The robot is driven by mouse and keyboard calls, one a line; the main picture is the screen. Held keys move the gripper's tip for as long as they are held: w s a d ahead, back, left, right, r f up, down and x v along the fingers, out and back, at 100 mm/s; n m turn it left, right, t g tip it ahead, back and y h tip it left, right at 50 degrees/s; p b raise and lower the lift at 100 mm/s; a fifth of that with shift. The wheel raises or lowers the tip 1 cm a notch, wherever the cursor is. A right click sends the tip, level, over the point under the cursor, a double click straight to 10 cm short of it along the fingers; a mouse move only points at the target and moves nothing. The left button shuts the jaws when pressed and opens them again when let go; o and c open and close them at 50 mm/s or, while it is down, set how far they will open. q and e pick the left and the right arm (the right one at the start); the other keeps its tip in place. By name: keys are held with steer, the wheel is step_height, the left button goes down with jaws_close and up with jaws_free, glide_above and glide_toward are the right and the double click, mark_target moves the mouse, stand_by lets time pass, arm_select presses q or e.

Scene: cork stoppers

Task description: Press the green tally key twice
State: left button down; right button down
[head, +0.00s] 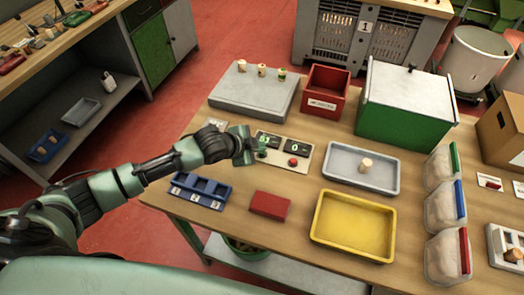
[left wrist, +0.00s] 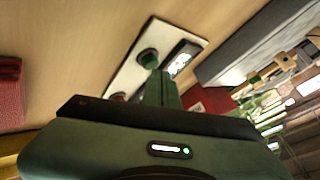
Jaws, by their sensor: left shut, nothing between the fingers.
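The tally panel (head: 302,150) is a pale plate on the wooden table with two dark displays, a green key (head: 262,153) and a red key (head: 293,162). The right display (head: 295,147) reads 0; the left one is partly hidden and unclear. My left gripper (head: 257,147) is shut and empty, its fingertips right by the green key. In the left wrist view, the fingertips (left wrist: 157,76) lie just short of the green key (left wrist: 148,57); I cannot tell whether they touch it. My right gripper is not in view.
A grey platform (head: 252,100) with several corks stands behind the panel, beside a red bin (head: 325,92) and a green box (head: 395,115). In front are a blue rack (head: 200,193), a red block (head: 270,205) and a yellow tray (head: 352,252). A grey tray (head: 340,172) holds a cork.

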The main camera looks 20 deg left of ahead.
mark_target(260, 153)
arm_select(q)
steer(key=shift+f, duration=0.45)
stand_by(0.5)
steer(key=shift+r+p, duration=0.8)
steer(key=shift+r, duration=0.1)
step_height(260, 153, up, 5)
steer(key=p, duration=0.5)
steer(key=shift+r, duration=0.1)
stand_by(0.5)
